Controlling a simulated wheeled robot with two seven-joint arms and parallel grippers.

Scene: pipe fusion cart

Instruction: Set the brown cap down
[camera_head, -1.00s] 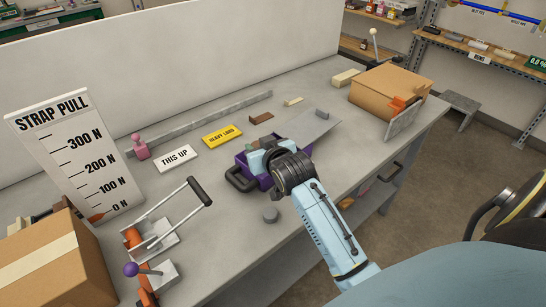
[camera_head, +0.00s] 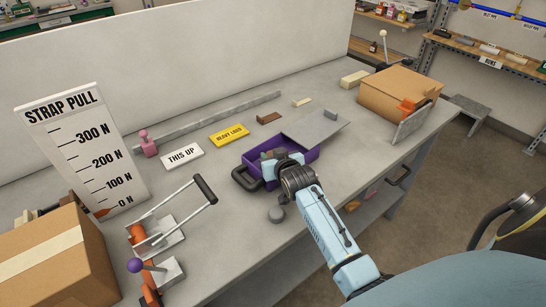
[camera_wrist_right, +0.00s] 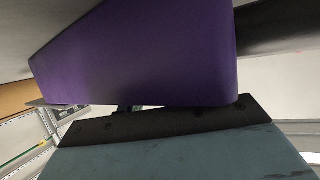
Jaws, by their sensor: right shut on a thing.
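My right gripper (camera_head: 270,165) is at the left part of the open purple box (camera_head: 250,158), low over or inside it. In the right wrist view, the purple wall (camera_wrist_right: 140,60) fills the middle, close to the dark finger of my gripper. My left gripper is out of view.
A grey plate (camera_head: 318,128) lies at the box's back right. A black handle (camera_head: 246,179) sticks out at its left. A grey round piece (camera_head: 276,214) stands in front. A brown block (camera_head: 269,118) and a yellow label (camera_head: 229,135) lie behind.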

